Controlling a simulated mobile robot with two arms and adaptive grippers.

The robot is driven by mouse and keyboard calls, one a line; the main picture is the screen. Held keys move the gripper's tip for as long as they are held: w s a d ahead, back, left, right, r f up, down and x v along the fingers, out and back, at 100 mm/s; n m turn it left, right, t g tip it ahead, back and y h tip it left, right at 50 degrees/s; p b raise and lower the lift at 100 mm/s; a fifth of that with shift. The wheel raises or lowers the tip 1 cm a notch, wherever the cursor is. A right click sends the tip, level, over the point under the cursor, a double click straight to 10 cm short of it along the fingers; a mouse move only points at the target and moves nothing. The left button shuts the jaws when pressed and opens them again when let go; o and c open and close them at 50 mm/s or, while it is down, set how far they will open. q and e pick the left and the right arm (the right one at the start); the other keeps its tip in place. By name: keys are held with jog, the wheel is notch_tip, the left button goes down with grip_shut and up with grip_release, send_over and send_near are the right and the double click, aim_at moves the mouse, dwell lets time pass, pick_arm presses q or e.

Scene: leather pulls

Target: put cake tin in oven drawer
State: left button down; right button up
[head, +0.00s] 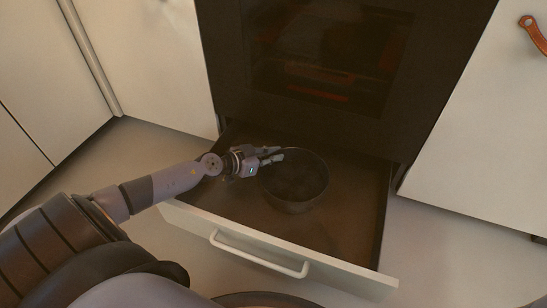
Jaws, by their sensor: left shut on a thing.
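A dark round cake tin (296,188) is inside the open oven drawer (342,222), near its middle. My left gripper (277,156) comes in from the left over the drawer and is shut on the tin's upper left rim. The tin looks upright; I cannot tell whether its base touches the drawer floor. The drawer is pulled out below the oven and has a white front with a white handle (258,254). My right gripper is not in view.
The dark oven (225,60) stands directly above the back of the drawer. White cabinet fronts (150,60) flank it, and one at the right has a leather pull (534,34). Bare floor (450,255) lies to the right of the drawer.

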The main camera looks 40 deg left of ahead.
pick_arm(q)
jog(key=shift+f, duration=0.1)
jog(key=c, duration=1.7)
grip_release()
